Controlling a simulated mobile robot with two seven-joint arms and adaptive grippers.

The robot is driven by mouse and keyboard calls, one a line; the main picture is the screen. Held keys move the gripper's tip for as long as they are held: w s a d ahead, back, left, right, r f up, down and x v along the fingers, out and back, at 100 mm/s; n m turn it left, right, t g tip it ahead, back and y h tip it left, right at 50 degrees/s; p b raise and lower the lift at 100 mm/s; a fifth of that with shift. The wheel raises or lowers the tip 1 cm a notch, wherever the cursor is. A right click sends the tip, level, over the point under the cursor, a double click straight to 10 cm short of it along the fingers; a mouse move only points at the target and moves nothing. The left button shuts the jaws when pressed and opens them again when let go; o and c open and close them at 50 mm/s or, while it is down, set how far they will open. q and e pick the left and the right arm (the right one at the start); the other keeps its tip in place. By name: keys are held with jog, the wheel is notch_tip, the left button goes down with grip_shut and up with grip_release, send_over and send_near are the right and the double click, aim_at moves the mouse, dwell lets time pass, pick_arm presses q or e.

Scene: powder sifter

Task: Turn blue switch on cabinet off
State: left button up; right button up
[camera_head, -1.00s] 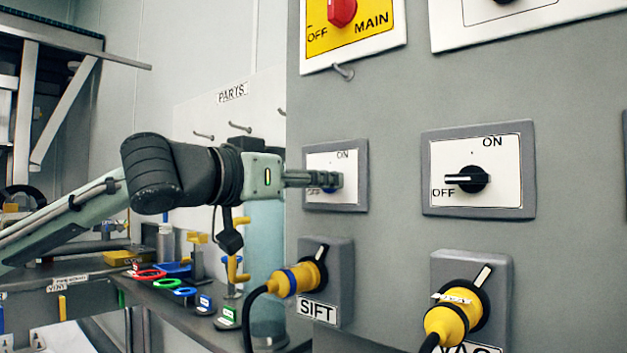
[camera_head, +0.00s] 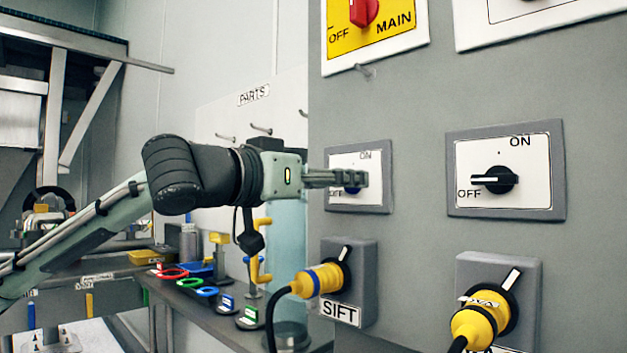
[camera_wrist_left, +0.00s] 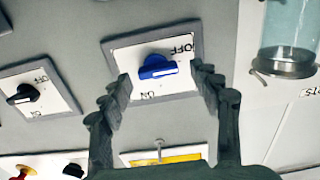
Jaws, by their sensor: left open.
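The blue switch (camera_wrist_left: 157,67) sits on a white plate with OFF and ON labels on the grey cabinet. In the left wrist view, which is upside down, its handle lies roughly sideways, with its white line running toward the OFF side. In the head view only a bit of the blue knob (camera_head: 352,189) shows behind my fingers. My left gripper (camera_head: 364,179) is in front of this plate. In the left wrist view my left gripper (camera_wrist_left: 160,88) is open, one finger on each side of the knob, with visible gaps. My right gripper is not in view.
A black switch (camera_head: 494,180) is to the right on the cabinet. A red MAIN switch (camera_head: 363,11) is above. Yellow plugs (camera_head: 320,280) with cables stick out below, near the SIFT label. A shelf with coloured rings (camera_head: 190,283) and a clear cylinder (camera_head: 287,240) stand left.

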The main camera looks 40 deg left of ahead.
pick_arm(q)
jog(key=s, duration=0.7)
jog(key=shift+a, duration=0.2)
dwell(0.5)
